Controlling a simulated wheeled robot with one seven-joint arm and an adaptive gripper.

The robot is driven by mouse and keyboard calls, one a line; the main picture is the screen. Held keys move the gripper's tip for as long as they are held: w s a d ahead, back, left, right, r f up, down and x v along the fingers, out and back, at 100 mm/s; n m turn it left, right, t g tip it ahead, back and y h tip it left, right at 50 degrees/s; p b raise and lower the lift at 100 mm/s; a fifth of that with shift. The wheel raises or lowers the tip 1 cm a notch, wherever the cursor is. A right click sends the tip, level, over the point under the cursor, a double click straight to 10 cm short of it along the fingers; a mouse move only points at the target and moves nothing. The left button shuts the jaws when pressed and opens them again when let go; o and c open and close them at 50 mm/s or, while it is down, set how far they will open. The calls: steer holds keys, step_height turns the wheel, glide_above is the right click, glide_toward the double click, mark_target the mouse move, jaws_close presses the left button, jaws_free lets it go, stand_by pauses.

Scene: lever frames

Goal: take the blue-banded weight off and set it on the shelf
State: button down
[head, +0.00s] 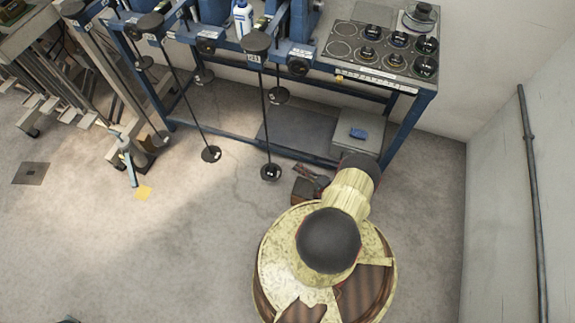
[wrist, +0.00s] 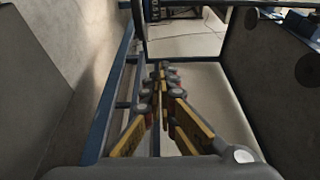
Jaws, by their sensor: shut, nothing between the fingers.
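My gripper (wrist: 164,70) shows in the wrist view, with its fingers together and nothing between them. In the head view my arm reaches up toward the lower right of the blue bench; I cannot make out the fingertips there. Thin hanger rods with dark discs hang in front of the bench, one with its foot disc (head: 270,172) near the floor and another disc (head: 211,154) to its left. Several dark weights (head: 425,66) stand on a grey board (head: 343,65) at the bench's right end. I cannot tell which weight has a blue band.
The blue bench frame (head: 408,125) has a low shelf (head: 290,132). A grey box (head: 352,140) with a small blue item on top stands at its right end. A wall closes the right side; the floor at left is mostly open.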

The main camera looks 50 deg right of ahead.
steer(key=w+b, duration=0.2)
steer(key=w, duration=0.8)
steer(key=s+a, duration=0.1)
steer(key=a, duration=0.1)
steer(key=s+a, duration=0.1)
steer(key=a, duration=0.1)
steer(key=shift+s+a, duration=0.1)
steer(key=shift+s, duration=0.1)
